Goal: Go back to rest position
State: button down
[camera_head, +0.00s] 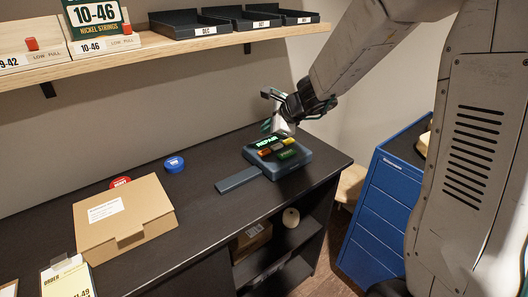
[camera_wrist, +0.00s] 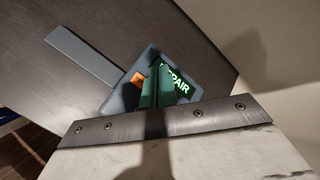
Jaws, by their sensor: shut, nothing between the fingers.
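My gripper (camera_head: 272,124) is at the end of my raised arm, just above and behind a dark button box (camera_head: 298,163) on the black bench. The box has a lit green REPAIR display and several coloured buttons, among them orange, yellow and green. In the wrist view my gripper (camera_wrist: 158,70) points down at the box (camera_wrist: 118,98), and its fingers are together with nothing between them. They hide part of the display and buttons. I cannot tell whether the fingertips touch the box.
A flat grey bar (camera_head: 238,180) lies beside the box. A cardboard box (camera_head: 125,215), a red disc (camera_head: 120,182) and a blue disc (camera_head: 174,164) are on the bench (camera_head: 215,215). A shelf (camera_head: 150,46) with black trays (camera_head: 187,22) hangs above. A blue cabinet (camera_head: 385,200) stands right.

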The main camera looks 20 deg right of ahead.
dwell(0.5)
jog(key=s+a+r+n+g+y, duration=0.1)
jog(key=s+a+n+g, duration=0.2)
jog(key=s+n, duration=0.45)
jog(key=s+a+r+n+g+y, duration=0.1)
jog(key=s+a+r+n+g, duration=0.3)
jog(key=s, duration=0.6)
jog(key=s+d+r+n+h, duration=0.2)
jog(key=s+d+n+h, duration=0.1)
jog(key=s, duration=0.7)
jog(key=s+d+r+n+h, duration=0.2)
jog(key=s+d+n, duration=0.4)
jog(key=s, duration=0.3)
jog(key=shift+s+d+h, duration=0.15)
jog(key=shift+s+h, duration=0.2)
jog(key=shift+h, duration=0.45)
